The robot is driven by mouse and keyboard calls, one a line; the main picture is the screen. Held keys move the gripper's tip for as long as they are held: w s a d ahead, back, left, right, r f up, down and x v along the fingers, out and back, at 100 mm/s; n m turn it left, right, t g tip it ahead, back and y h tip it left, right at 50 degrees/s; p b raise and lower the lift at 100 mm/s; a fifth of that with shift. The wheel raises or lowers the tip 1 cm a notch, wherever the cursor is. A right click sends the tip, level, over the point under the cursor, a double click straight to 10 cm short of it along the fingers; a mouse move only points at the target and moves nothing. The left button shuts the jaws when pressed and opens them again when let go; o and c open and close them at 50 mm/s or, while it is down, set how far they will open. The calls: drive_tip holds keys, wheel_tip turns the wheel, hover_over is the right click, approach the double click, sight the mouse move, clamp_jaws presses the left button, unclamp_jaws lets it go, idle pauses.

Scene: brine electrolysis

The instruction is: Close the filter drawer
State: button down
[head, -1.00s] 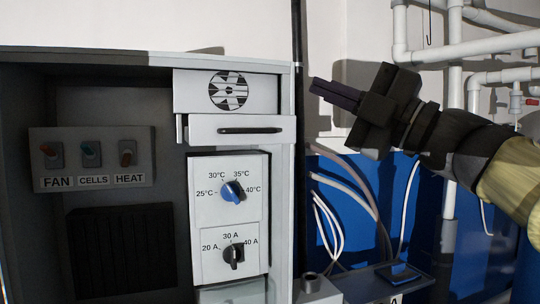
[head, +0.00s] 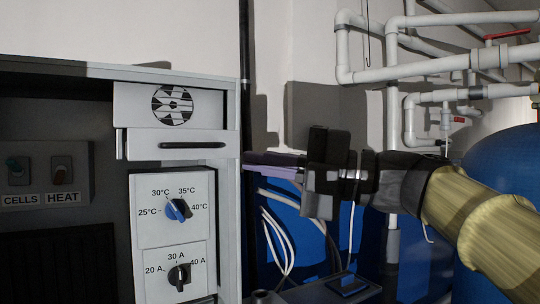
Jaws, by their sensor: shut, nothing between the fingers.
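The filter drawer (head: 176,145) is a pale grey front with a dark bar handle (head: 192,145), below the round fan grille. Its front stands proud of the cabinet, with a shadow beneath and a gap at its left edge, so it looks partly open. My gripper (head: 248,160) is shut and empty, its fingers pointing left. In the picture its tips are at the cabinet's right edge, a little below the drawer's handle height. I cannot tell whether they touch the cabinet.
Temperature (head: 178,209) and current (head: 179,277) knobs sit below the drawer. A switch panel (head: 45,172) is in the left recess. Blue tanks (head: 500,200), white pipes (head: 430,70) and loose white hoses (head: 275,235) lie to the right.

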drive_tip(key=p, duration=0.3)
approach(186, 146)
drive_tip(key=s+a, duration=0.3)
drive_tip(key=w+a+p, duration=0.1)
drive_tip(key=w+a+r, duration=0.1)
drive_tip(key=w, duration=0.1)
drive_tip(key=shift+a+p, duration=0.2)
drive_tip(key=shift+p, duration=0.15)
drive_tip(key=shift+w+a, duration=0.2)
drive_tip(key=shift+w, duration=0.35)
drive_tip(key=shift+s, duration=0.1)
drive_tip(key=shift+a, duration=0.15)
